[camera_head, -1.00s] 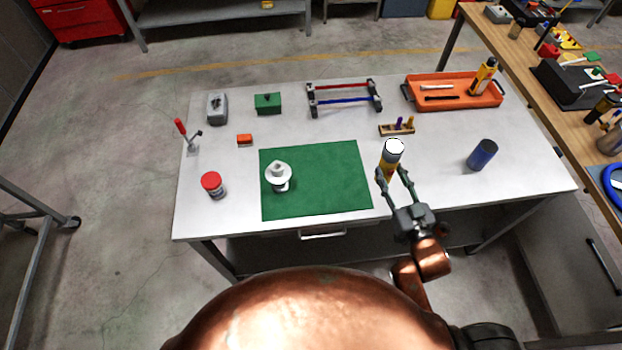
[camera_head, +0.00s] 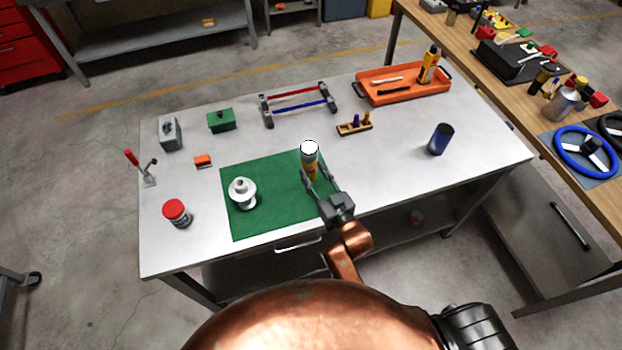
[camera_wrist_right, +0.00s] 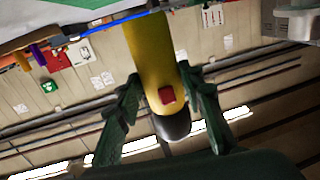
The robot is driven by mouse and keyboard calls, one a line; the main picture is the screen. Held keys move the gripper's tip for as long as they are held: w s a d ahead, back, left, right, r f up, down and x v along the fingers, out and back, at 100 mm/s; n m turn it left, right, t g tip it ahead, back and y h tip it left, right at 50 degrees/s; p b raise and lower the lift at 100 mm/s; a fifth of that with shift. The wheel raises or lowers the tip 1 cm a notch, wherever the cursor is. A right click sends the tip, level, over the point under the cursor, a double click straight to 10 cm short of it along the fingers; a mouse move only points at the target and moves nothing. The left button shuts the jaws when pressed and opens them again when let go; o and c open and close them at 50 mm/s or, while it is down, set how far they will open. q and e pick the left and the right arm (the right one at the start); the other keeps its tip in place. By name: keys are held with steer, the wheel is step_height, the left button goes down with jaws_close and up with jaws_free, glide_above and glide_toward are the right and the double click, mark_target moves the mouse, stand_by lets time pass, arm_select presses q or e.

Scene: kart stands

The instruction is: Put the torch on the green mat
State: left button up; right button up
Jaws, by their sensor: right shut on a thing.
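The torch (camera_head: 311,168) is yellow with a white top, and it stands roughly upright in my right gripper (camera_head: 314,178). In the right wrist view, the torch (camera_wrist_right: 151,62) shows a yellow body, a red button and a dark end between both fingers of the gripper (camera_wrist_right: 162,100). The green mat (camera_head: 270,205) lies on the white table. In the head view the torch overlaps the mat's right edge; its height above the mat is hard to tell. My left gripper is not in view.
A white round object (camera_head: 242,194) stands on the mat's left part. A small wooden holder (camera_head: 355,128), a blue cylinder (camera_head: 440,139) and an orange tray (camera_head: 405,93) are to the right. The mat's middle is clear.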

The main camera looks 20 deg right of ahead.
mark_target(312, 179)
steer(key=shift+w+a+f, duration=0.2)
steer(key=shift+f, duration=0.1)
steer(key=shift+f+b, duration=0.4)
steer(key=shift+f, duration=1.15)
steer(key=shift+f, duration=0.15)
steer(key=o, duration=1.3)
steer(key=shift+o, duration=0.2)
